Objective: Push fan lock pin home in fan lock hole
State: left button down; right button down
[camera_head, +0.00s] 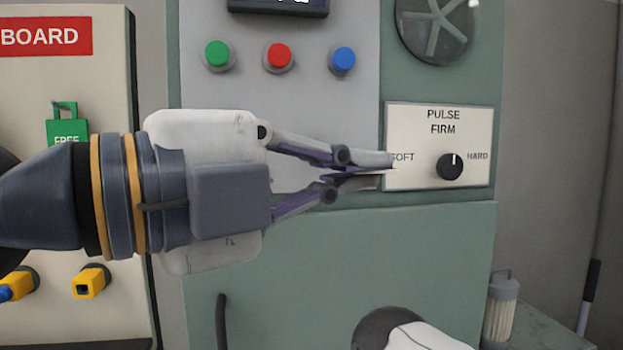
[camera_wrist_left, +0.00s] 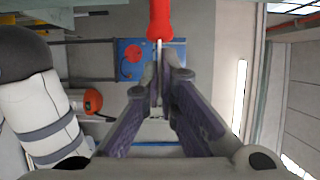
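My left gripper (camera_head: 388,168) comes in from the left in front of the panel. Its fingers are brought together, with the tips beside the SOFT end of the pulse plate. It also shows in the left wrist view (camera_wrist_left: 165,68), with the fingers close together. A red handle-like thing (camera_wrist_left: 159,18) with a thin pale line below it shows past the fingertips there; I cannot tell whether it is the pin or how far away it is. No red thing shows at the fingertips in the head view. A dark round fan disc (camera_head: 436,28) with grey spokes is at upper right. I cannot make out the lock hole.
The pulse plate (camera_head: 425,180) has a black knob (camera_head: 450,166). Green (camera_head: 217,55), red (camera_head: 278,57) and blue (camera_head: 342,60) buttons are above the gripper. A green FREE tag (camera_head: 67,131) hangs on the left board. A ribbed cylinder (camera_head: 501,310) stands at lower right.

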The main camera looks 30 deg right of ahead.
pick_arm(q)
jog(key=shift+w+d, duration=0.15)
jog(key=shift+w, duration=0.35)
jog(key=shift+r, duration=0.1)
jog(key=shift+s, duration=0.1)
dwell(0.6)
jog(key=shift+p, duration=0.3)
